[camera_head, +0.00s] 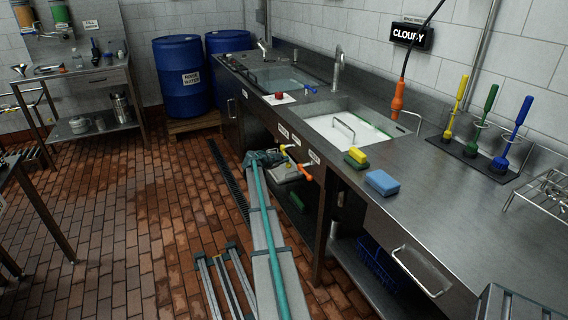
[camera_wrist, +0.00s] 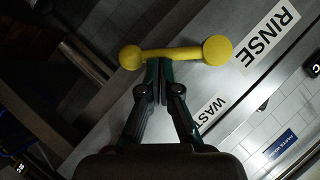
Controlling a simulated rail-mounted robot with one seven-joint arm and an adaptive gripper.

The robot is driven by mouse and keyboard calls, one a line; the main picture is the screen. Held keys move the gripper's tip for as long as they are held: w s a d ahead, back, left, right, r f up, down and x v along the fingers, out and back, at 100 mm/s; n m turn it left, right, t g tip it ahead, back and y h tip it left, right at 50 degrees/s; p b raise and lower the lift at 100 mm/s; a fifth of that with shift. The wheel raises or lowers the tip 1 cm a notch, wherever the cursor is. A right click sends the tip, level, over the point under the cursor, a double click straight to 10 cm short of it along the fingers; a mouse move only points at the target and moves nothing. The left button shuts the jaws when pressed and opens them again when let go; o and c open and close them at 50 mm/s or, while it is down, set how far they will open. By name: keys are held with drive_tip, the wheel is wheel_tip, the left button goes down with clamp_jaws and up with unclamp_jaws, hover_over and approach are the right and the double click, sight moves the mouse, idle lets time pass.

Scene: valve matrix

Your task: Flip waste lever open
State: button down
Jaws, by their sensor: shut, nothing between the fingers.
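A yellow lever (camera_wrist: 176,53) with a round knob at each end lies across the top of the wrist view. My gripper (camera_wrist: 159,80) is shut with nothing between its fingers. Its fingertips are right at the lever's bar, below it in the picture; I cannot tell whether they touch. The waste label (camera_wrist: 210,112) is partly hidden behind my right finger. In the head view, a yellow handle (camera_head: 284,147) and an orange handle (camera_head: 306,172) stick out under the counter front, close to my wrist. My fingertips are not clear there.
A rinse label (camera_wrist: 270,38) is on the metal front right of the lever. The steel counter (camera_head: 440,210) holds a sink (camera_head: 345,128), a yellow-green sponge (camera_head: 356,158) and a blue sponge (camera_head: 382,182). The brick floor (camera_head: 130,230) on the left is mostly clear.

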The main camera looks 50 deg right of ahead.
drive_tip(key=shift+f+m+b, duration=0.3)
drive_tip(key=shift+f+b, duration=0.05)
drive_tip(key=shift+b, duration=2.05)
drive_tip(key=shift+w+b, duration=0.1)
drive_tip(key=shift+b, duration=0.2)
drive_tip(key=shift+m+t+h, duration=0.7)
drive_tip(key=shift+m+h, duration=0.2)
drive_tip(key=w+f+b, duration=0.1)
drive_tip(key=b, duration=0.7)
drive_tip(key=d+f+b, duration=0.1)
drive_tip(key=b, duration=0.7)
drive_tip(key=w+f+b, duration=0.1)
drive_tip(key=b, duration=0.7)
drive_tip(key=shift+w+d+f, duration=0.15)
drive_tip(key=shift+w+d, duration=0.15)
drive_tip(key=shift+w, duration=0.05)
drive_tip(key=shift+w+b, duration=0.1)
drive_tip(key=shift+b, duration=0.45)
